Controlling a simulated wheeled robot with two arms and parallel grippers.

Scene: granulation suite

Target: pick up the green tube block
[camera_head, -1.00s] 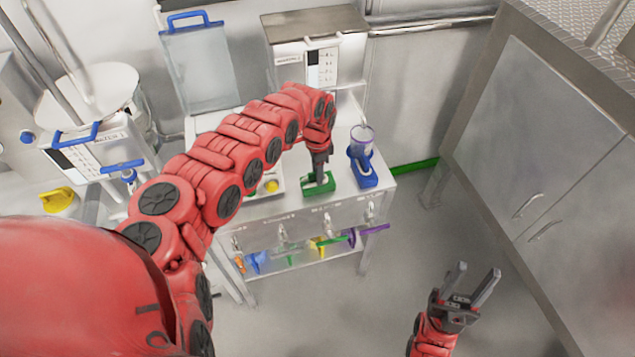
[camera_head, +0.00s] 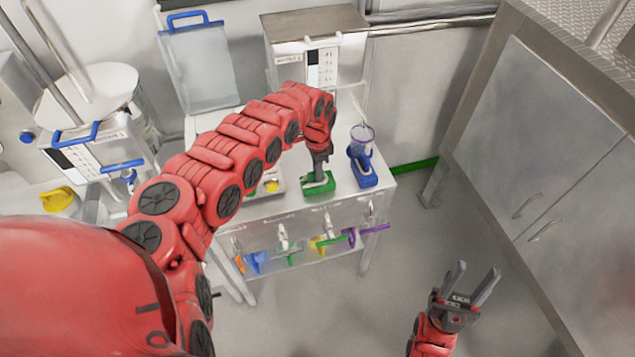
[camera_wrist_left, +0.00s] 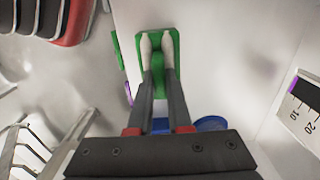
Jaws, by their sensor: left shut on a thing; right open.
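The green tube block (camera_head: 317,189) stands on the metal bench, near its front edge. It also shows in the left wrist view (camera_wrist_left: 157,88), lying between and behind the fingers. My left gripper (camera_head: 319,177) points down at it from above. My right gripper (camera_head: 472,285) is open and empty, low over the floor at the right.
A blue block (camera_head: 365,177) with a clear purple-rimmed cup (camera_head: 361,142) stands right of the green block. Coloured scoops hang along the bench front. A steel cabinet (camera_head: 540,140) stands at right, with free floor between.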

